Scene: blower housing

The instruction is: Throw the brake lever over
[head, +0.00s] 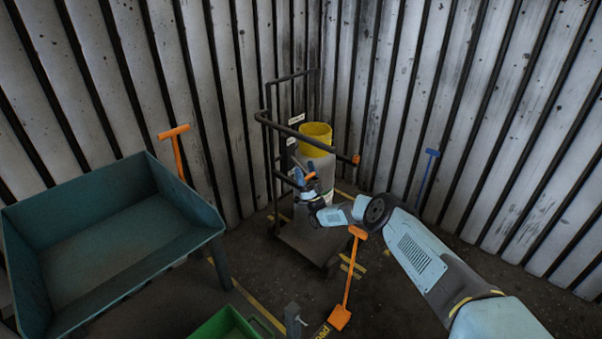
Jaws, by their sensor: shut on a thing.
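The brake lever (311,176) shows as a small orange grip low on a dark-framed hand cart (269,160). My gripper (306,175) is at the lever, with its blue fingers on either side of the orange part. It is shut on the lever. My arm reaches in from the lower right. The lever's lower end and pivot are hidden behind my gripper and wrist, so its exact angle is hard to tell.
A yellow bucket (316,133) sits on a grey drum (317,162) on the cart. An orange shovel (346,285) stands in front of the cart. A large teal bin (95,222) fills the left, with a green crate (225,324) below. Corrugated walls enclose the corner; a blue-handled tool (428,178) leans at right.

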